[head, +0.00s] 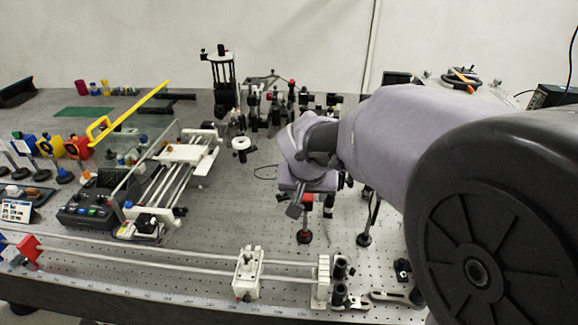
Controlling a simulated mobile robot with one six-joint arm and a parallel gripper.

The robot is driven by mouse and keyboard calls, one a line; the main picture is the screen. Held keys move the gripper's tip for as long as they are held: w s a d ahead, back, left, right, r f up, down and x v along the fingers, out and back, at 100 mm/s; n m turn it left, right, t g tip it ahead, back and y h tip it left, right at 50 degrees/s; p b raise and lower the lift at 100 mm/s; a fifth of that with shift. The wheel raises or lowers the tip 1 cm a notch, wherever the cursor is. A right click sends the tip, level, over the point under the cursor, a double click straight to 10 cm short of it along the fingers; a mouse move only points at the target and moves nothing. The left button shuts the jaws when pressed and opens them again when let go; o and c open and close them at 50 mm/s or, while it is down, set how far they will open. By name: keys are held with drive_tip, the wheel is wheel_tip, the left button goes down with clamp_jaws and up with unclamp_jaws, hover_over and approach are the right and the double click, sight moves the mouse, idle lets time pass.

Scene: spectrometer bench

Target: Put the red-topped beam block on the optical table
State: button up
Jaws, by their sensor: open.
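A slim post with a red upper part (307,201) and a red base stands on the perforated optical table (215,235), right of the middle; it looks like the red-topped beam block. My gripper (312,205) is open and points down over it. The red part shows between the fingers or just behind them; I cannot tell which, nor whether they touch. My gripper's body hides what lies above the red part.
A black-based post (364,238) stands close to the right of my gripper. Several optic mounts (275,105) crowd the back. A white-railed stage (170,172) is to the left. Bare table lies left of my gripper.

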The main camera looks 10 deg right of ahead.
drive_tip(key=p+v, duration=0.3)
drive_tip(key=v, duration=0.7)
drive_tip(key=s+a+y, duration=0.2)
drive_tip(key=s, duration=0.7)
drive_tip(key=s+a+y, duration=0.1)
drive_tip(key=s+a, duration=0.1)
drive_tip(key=s, duration=0.8)
drive_tip(key=shift+s+f+m+y, duration=0.2)
drive_tip(key=shift+f+m+y, duration=0.05)
drive_tip(key=shift+m+y, duration=0.15)
drive_tip(key=shift+a, duration=0.1)
